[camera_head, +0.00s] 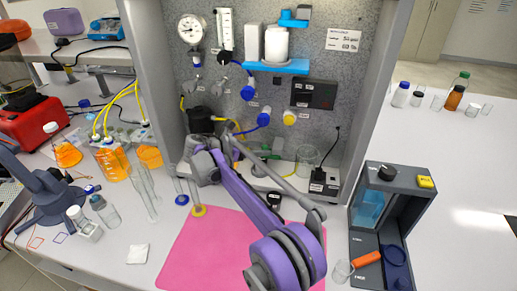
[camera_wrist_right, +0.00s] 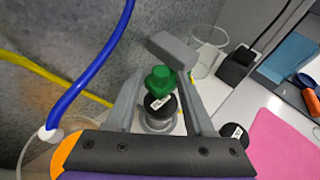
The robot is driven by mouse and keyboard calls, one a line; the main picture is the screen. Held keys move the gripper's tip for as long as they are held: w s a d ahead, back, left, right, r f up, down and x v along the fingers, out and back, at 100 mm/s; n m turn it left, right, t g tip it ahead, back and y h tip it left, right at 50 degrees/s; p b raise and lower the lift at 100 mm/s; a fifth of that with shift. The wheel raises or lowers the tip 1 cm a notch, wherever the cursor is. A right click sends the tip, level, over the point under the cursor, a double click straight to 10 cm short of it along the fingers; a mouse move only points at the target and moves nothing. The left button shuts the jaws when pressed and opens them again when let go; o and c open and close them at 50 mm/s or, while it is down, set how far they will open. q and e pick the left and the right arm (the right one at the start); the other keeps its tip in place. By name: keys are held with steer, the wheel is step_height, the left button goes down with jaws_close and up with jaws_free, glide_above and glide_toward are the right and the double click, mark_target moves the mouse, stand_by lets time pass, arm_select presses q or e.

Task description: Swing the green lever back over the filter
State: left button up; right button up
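The green lever (camera_wrist_right: 160,80) shows in the right wrist view as a short green handle above a black round cap with a white label (camera_wrist_right: 160,104), set on a grey round body. My right gripper (camera_wrist_right: 160,90) has its two grey fingers apart, one on each side of the lever. I cannot tell whether either finger touches it. The filter itself cannot be made out. My left gripper is not in view.
A blue tube (camera_wrist_right: 95,75) and a yellow tube (camera_wrist_right: 40,68) run close to the gripper. A glass beaker (camera_head: 306,158) and a black box (camera_head: 324,180) stand to the right. A pink mat (camera_head: 200,255) lies in front, with a grey apparatus (camera_head: 400,188) at its right.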

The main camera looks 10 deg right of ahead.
steer(key=shift+o, duration=0.2)
steer(key=shift+a, duration=0.1)
steer(key=v, duration=1)
steer(key=shift+s+a, duration=0.2)
steer(key=shift+a, duration=0.1)
steer(key=shift+r, duration=0.1)
